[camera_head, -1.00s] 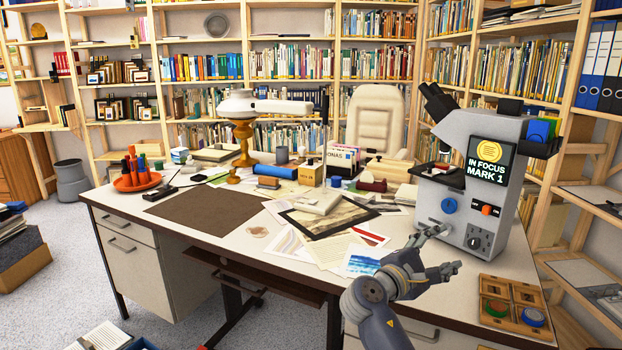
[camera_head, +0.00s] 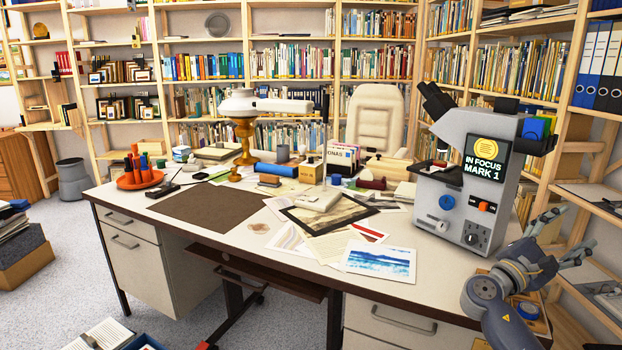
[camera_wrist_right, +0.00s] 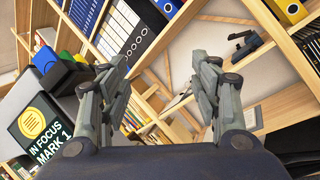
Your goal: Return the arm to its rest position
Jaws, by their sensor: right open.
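My right gripper (camera_head: 562,236) is at the right side of the head view, in front of the shelves and right of the microscope. Its fingers are spread and nothing is between them. In the right wrist view the two fingers (camera_wrist_right: 160,95) stand apart, with shelving beyond the gap. My right arm (camera_head: 500,295) rises from the bottom right and covers part of a wooden tray (camera_head: 478,343) at the desk's corner. My left gripper is in neither view.
The grey microscope (camera_head: 468,185), its screen reading "IN FOCUS MARK 1", stands close left of the gripper. Wooden shelves (camera_head: 592,208) are close on the right. The desk (camera_head: 300,265) holds prints, a lamp (camera_head: 243,140) and a dark mat (camera_head: 208,212).

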